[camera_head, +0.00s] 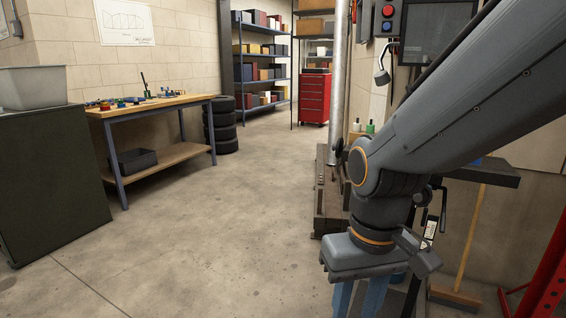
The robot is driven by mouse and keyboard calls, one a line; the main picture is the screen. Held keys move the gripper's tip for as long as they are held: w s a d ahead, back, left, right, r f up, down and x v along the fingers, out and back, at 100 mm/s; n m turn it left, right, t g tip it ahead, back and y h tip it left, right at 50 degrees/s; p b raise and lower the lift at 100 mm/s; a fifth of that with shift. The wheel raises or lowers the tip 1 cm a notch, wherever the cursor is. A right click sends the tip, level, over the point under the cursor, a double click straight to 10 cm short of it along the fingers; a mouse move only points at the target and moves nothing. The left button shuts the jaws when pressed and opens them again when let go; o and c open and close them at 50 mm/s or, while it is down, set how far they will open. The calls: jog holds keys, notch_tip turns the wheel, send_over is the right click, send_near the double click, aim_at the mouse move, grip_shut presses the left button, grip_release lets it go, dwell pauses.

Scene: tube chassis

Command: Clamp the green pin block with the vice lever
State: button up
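My gripper (359,298) hangs at the bottom right, pointing down from the grey arm. Two blue finger-like parts show under its body with a gap between them. Their tips are cut off by the lower picture edge, so I cannot see whether anything is between them. A dark upright handle (443,210) shows just right of my wrist, below a dark bench top (492,174); I cannot tell if it is the vice lever. The arm hides part of this area. I cannot make out a green pin block.
A wooden workbench (165,104) with small coloured parts stands at the left, beside a dark cabinet (50,180). Stacked tyres (222,130), shelves (262,52) and a red tool chest (315,98) are behind. A broom (470,240) leans at the right. The middle floor is clear.

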jog(key=d+r+m+p, duration=0.2)
jog(key=d+r+p, duration=0.6)
jog(key=p, duration=0.6)
jog(key=shift+s+h, duration=0.15)
jog(key=shift+h, duration=0.15)
dwell(1.4)
